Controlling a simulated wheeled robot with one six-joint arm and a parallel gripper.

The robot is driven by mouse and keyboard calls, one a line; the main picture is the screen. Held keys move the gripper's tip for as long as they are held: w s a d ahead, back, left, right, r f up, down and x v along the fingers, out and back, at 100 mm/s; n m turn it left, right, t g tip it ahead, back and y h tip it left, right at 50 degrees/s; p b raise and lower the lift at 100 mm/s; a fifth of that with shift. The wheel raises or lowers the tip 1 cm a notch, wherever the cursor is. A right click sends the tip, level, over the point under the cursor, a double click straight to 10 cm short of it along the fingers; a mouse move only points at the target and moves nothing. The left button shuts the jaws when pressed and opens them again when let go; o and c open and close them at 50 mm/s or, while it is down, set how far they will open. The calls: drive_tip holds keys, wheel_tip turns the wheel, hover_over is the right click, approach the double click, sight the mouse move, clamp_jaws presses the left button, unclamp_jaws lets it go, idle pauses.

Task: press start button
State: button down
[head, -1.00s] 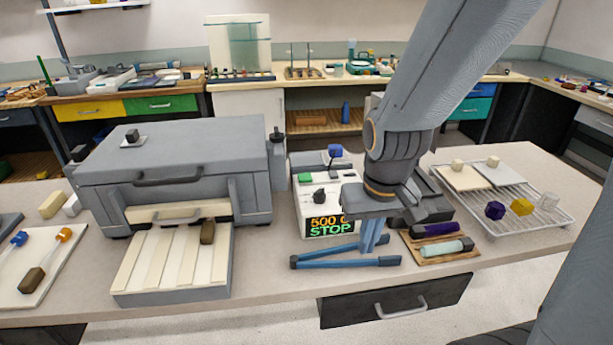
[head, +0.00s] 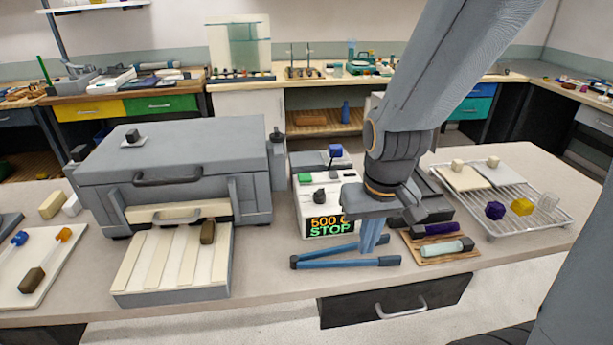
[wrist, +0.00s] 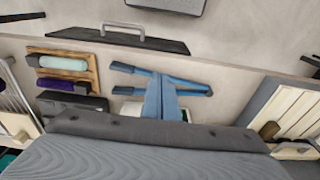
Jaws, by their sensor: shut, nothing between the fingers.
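A white control box (head: 312,206) stands on the bench in the head view, right of the grey furnace. A green button (head: 305,178) sits on its top left, beside a black knob (head: 319,195). Its dark display (head: 329,226) reads "500 C" and "STOP", with the right end partly hidden by my arm. My gripper (head: 370,248) is shut and empty, pointing down in front of the box's right side, to the right of and nearer than the green button. In the wrist view, my shut blue fingers (wrist: 161,100) cover part of the scene and only a sliver of the box shows.
Blue tongs (head: 345,261) lie by the bench edge, close to my fingertips. The grey furnace (head: 180,165) stands left, with a slatted tray (head: 172,262) before it. A wooden board with vials (head: 440,258) and a wire rack (head: 525,222) are right.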

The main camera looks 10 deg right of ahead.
drive_tip(key=m+t, duration=0.4)
approach(306, 179)
drive_tip(key=shift+y, duration=0.3)
drive_tip(key=s+d, duration=0.1)
drive_tip(key=s, duration=0.1)
drive_tip(key=s+d, duration=0.1)
drive_tip(key=s, duration=0.2)
drive_tip(key=s+d, duration=0.1)
drive_tip(key=s, duration=0.2)
drive_tip(key=shift+s+d+f, duration=0.15)
drive_tip(key=shift+d+f, duration=0.25)
drive_tip(key=w+a+r+m+t, duration=0.2)
drive_tip(key=w, duration=0.4)
drive_tip(key=w+a+r+m+t, duration=0.1)
drive_tip(key=w+r, duration=0.2)
drive_tip(key=w, duration=0.4)
drive_tip(key=shift+a+r+m+t, duration=0.2)
drive_tip(key=shift+a+m+t, duration=0.15)
drive_tip(key=shift+m+t, duration=0.05)
drive_tip(key=shift+f, duration=0.1)
wheel_tip(306, 179, down, 9)
drive_tip(key=b, duration=0.7)
drive_tip(key=shift+f+b, duration=0.25)
drive_tip(key=shift+b, duration=0.2)
